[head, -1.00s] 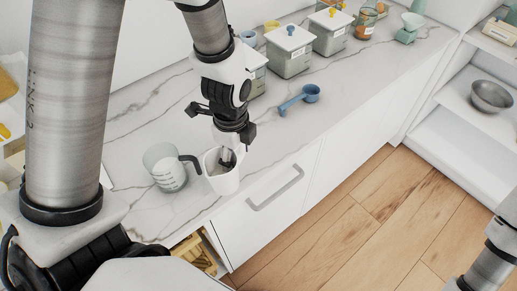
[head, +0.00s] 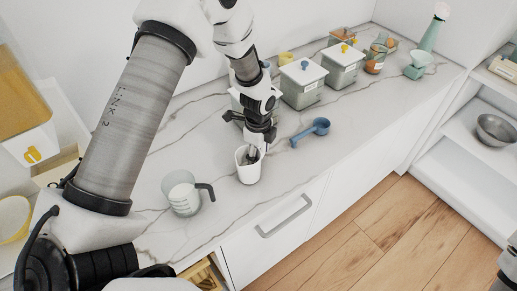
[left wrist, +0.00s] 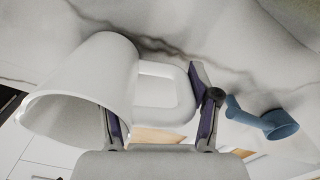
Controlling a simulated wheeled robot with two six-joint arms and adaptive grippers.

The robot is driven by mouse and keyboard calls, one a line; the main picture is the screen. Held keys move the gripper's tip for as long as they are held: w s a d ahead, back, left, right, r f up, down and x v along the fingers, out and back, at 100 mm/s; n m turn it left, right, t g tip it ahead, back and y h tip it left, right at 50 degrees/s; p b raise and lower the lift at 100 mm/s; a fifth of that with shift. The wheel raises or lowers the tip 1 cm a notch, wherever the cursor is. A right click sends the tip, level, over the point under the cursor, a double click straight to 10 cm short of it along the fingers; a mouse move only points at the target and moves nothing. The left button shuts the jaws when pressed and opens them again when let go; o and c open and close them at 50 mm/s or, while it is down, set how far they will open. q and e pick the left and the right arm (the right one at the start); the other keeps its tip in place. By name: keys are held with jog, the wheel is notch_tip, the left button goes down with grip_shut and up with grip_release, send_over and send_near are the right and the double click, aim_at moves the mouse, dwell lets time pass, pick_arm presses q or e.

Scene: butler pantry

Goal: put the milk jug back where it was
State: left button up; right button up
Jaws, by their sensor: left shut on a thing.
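The milk jug (head: 248,172) is plain white and roughly upright in the head view, over the counter's front part. It fills the left of the left wrist view (left wrist: 85,85), with its mouth facing lower left there and its loop handle (left wrist: 185,100) toward the fingers. My left gripper (head: 256,148) reaches down from above and is shut on the jug at its handle side; its two fingers (left wrist: 160,125) show in the left wrist view. I cannot tell whether the jug's base touches the counter.
A clear measuring jug (head: 181,194) with a dark handle stands left of the milk jug. A blue scoop (head: 311,131) lies to its right. Lidded canisters (head: 301,88) stand behind. The marble counter (head: 345,112) is clear right of the scoop.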

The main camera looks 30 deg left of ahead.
pick_arm(q)
jog(key=shift+w+d, duration=0.1)
jog(key=shift+f, duration=0.15)
jog(key=o, duration=1.7)
jog(key=shift+c, duration=0.2)
notch_tip(320, 180, up, 12)
jog(key=b, duration=0.2)
jog(key=shift+f+b, duration=0.15)
jog(key=shift+b, duration=0.25)
jog(key=shift+r, duration=0.4)
